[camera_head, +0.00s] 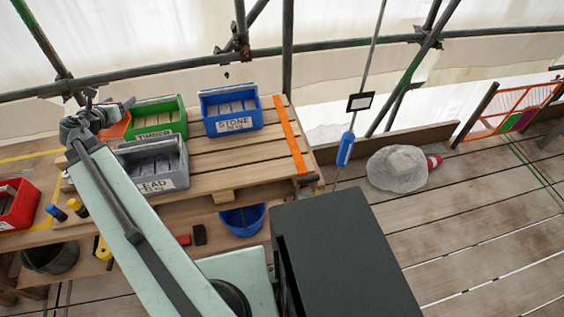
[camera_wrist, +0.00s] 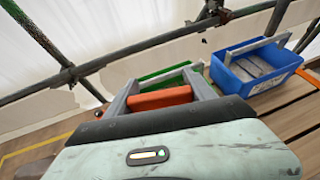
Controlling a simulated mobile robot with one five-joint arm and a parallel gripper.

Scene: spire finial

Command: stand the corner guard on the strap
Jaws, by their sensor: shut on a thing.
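The orange corner guard (camera_wrist: 160,98) is between the two grey fingers of my gripper (camera_wrist: 163,88) in the wrist view, and my gripper is shut on it. In the head view my gripper (camera_head: 112,106) is at the upper left, beside the green bin, and the orange guard (camera_head: 116,129) shows partly below it. Its full shape is hidden by the fingers and wrist. The strap (camera_head: 291,138) is an orange band lying across the right end of the slatted wooden pallet, well to the right of my gripper. Nothing stands on the strap.
A green bin (camera_head: 158,117), a blue STONE bin (camera_head: 231,110) and a grey LEAD bin (camera_head: 154,163) stand on the pallet (camera_head: 225,178). The blue bin is close to the strap's left. A hanging cable with a blue handle (camera_head: 345,149) is to its right.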

